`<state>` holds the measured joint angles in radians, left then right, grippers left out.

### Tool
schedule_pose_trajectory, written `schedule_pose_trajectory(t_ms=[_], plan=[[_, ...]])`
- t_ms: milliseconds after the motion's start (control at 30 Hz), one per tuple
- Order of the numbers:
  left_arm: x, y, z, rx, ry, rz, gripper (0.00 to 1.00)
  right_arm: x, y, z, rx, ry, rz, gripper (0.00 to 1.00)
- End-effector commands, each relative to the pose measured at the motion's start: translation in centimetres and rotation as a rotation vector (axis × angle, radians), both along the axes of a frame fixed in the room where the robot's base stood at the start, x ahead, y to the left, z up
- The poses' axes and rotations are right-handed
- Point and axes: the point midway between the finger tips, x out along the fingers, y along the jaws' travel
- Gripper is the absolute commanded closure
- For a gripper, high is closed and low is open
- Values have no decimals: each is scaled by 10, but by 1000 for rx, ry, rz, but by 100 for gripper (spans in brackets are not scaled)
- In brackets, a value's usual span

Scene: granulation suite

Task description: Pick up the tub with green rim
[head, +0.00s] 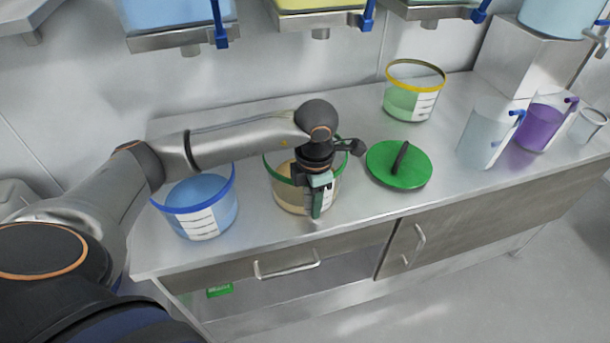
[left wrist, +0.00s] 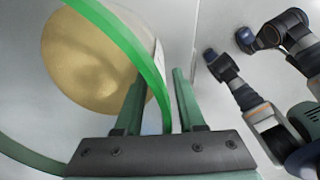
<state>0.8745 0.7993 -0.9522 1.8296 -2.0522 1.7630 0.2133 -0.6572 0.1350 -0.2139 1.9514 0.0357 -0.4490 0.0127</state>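The tub with green rim (head: 287,197) stands on the steel counter, with tan contents and a white label. It shows in the left wrist view from above (left wrist: 85,60), its green rim crossing the picture. My left gripper (head: 318,212) is over the tub's front right side, pointing down. In the left wrist view my left gripper's fingers (left wrist: 158,90) are apart, one on each side of the rim, with gaps showing. The arm hides part of the tub's far rim. My right gripper cannot be made out in either view.
A blue-rimmed tub (head: 200,203) stands close to the left, and a green lid with a black handle (head: 388,172) lies to the right. A yellow-rimmed tub (head: 402,98) and jugs with clear (head: 485,140) and purple (head: 540,128) contents stand farther right. Hoppers hang above the counter (head: 345,215).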

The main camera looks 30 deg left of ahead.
Motion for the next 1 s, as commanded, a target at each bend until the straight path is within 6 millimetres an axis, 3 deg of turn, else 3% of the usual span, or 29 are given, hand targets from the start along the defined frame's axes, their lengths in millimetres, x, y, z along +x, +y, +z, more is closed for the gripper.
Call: schedule_pose_trajectory(t_ms=[67,400,1000], plan=[[0,0,0,0,0,0,62,1,0,0,0,-2,-1,53],[0,0,1,0,0,0,100,1,-1,0,-1,-2,-2,53],[0,0,1,-1,-1,0,100,1,-1,0,-1,-1,-2,53]])
